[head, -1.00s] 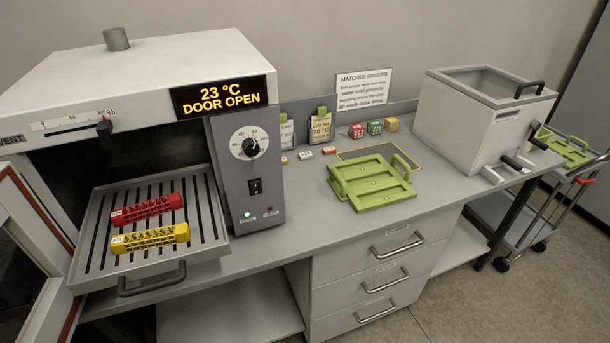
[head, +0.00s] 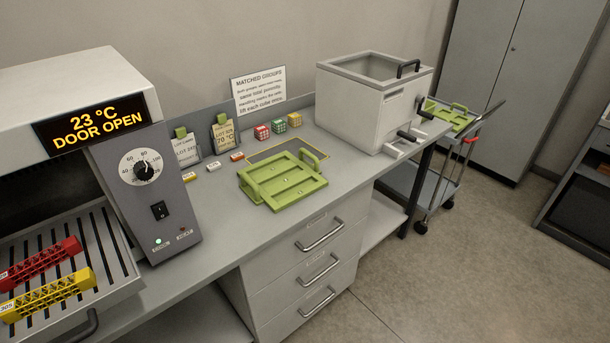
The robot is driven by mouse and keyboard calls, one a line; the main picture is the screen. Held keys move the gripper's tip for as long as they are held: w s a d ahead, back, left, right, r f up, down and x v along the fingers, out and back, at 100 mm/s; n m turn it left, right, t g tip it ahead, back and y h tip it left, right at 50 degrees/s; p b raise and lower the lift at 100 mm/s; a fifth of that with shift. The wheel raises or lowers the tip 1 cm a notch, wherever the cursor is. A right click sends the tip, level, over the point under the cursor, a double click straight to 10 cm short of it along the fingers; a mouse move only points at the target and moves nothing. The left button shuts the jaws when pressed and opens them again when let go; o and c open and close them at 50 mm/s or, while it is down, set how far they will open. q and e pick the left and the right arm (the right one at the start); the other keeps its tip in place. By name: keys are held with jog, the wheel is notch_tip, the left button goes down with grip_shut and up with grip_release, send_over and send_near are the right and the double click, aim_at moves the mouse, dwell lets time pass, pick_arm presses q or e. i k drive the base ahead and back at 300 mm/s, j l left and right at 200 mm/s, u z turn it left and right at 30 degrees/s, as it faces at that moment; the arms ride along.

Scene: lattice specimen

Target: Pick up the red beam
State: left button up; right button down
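The red beam (head: 40,262) is a lattice bar with a white label at its left end. It lies on the slotted grey rack (head: 116,262) pulled out of the oven, at the left edge of the head view. A yellow lattice beam (head: 48,294) lies just in front of it on the same rack, also with a white label. Their left ends are at or near the picture's edge. Neither of my grippers shows in this view.
The oven (head: 150,190) reads 23 °C, DOOR OPEN. A green tray (head: 282,182) sits mid-bench, with small red, green and yellow cubes (head: 279,126) behind it. A grey bin (head: 365,110) stands at the bench's right end. A cart (head: 425,185) with another green tray stands beyond.

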aim_at(71, 246)
jog(key=u, duration=1.6)
